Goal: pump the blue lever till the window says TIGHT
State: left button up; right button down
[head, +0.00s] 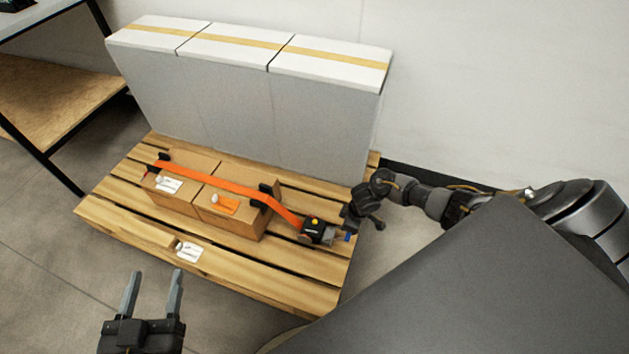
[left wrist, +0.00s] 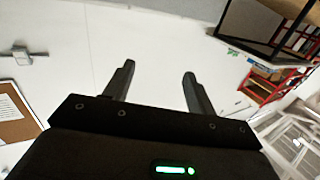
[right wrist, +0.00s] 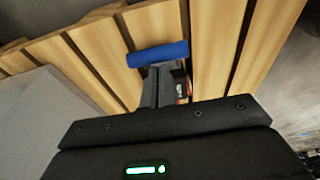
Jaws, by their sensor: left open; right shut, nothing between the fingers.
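The blue lever (head: 347,237) sticks out from the right end of the black ratchet (head: 317,231) on the pallet. In the right wrist view its blue grip (right wrist: 157,54) lies crosswise just beyond my fingertips; I cannot tell whether they touch. My right gripper (head: 352,219) is shut and empty, right above the lever. The orange strap (head: 235,187) runs from the ratchet over the cardboard boxes (head: 228,222). The window's text is too small to read. My left gripper (head: 152,280) is open and empty in front of the pallet, away from the ratchet.
The wooden pallet (head: 270,278) carries tall grey-white boxes (head: 280,120) behind the strapped boxes. A white label (head: 188,252) lies near its front edge. A black-framed shelf (head: 60,95) stands at the left. Floor is clear in front.

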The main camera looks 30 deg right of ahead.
notch_tip(320, 180, up, 3)
jog(key=p, duration=0.3)
jog(key=shift+r, duration=0.2)
jog(key=shift+a, duration=0.15)
